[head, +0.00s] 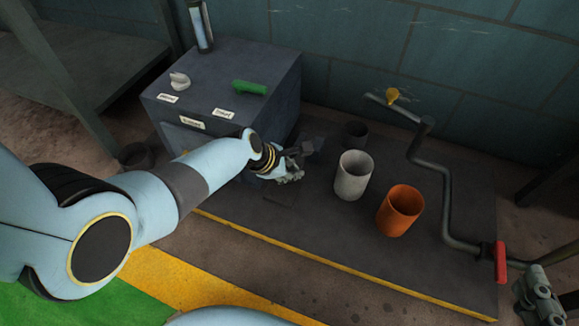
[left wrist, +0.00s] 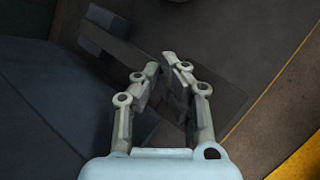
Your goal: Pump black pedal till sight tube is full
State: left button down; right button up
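My left gripper (head: 290,166) is just right of the dark cabinet, low over the dark platform. In the left wrist view its fingers (left wrist: 160,66) lean together at the tips, with only a narrow gap and nothing visible between them. A dark flat plate (left wrist: 225,95), which looks like the black pedal, lies beneath and beyond the fingers; contact cannot be told. A dark bar (left wrist: 108,38) runs beside it. The sight tube (head: 201,24), pale blue in a dark frame, stands on the cabinet at the picture's top; its level cannot be read. What looks like my right gripper (head: 540,304) is at the lower right edge.
The cabinet (head: 225,75) carries a white knob (head: 180,80), a green handle (head: 250,87) and labels. A bent pipe (head: 445,190) has a red handle (head: 500,262).

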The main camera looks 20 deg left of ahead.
pick_arm(q)
jog(key=shift+w+r+p, duration=0.2)
jog(key=shift+r+p, duration=0.55)
jog(key=shift+r, duration=0.15)
jog(key=shift+w+r+p, duration=0.15)
jog(key=shift+r+p, duration=0.55)
jog(key=shift+r, duration=0.2)
pick_arm(e)
jog(key=shift+t, duration=0.3)
jog(key=shift+w+r, duration=0.2)
jog(key=shift+r, duration=0.85)
jog(key=shift+w+r, duration=0.2)
jog(key=shift+r, duration=0.8)
jog(key=shift+r, duration=0.15)
pick_arm(q)
jog(key=shift+f, duration=0.15)
jog(key=shift+s+f, duration=0.1)
jog(key=shift+f, duration=0.2)
pick_arm(e)
jog(key=shift+f, duration=0.3)
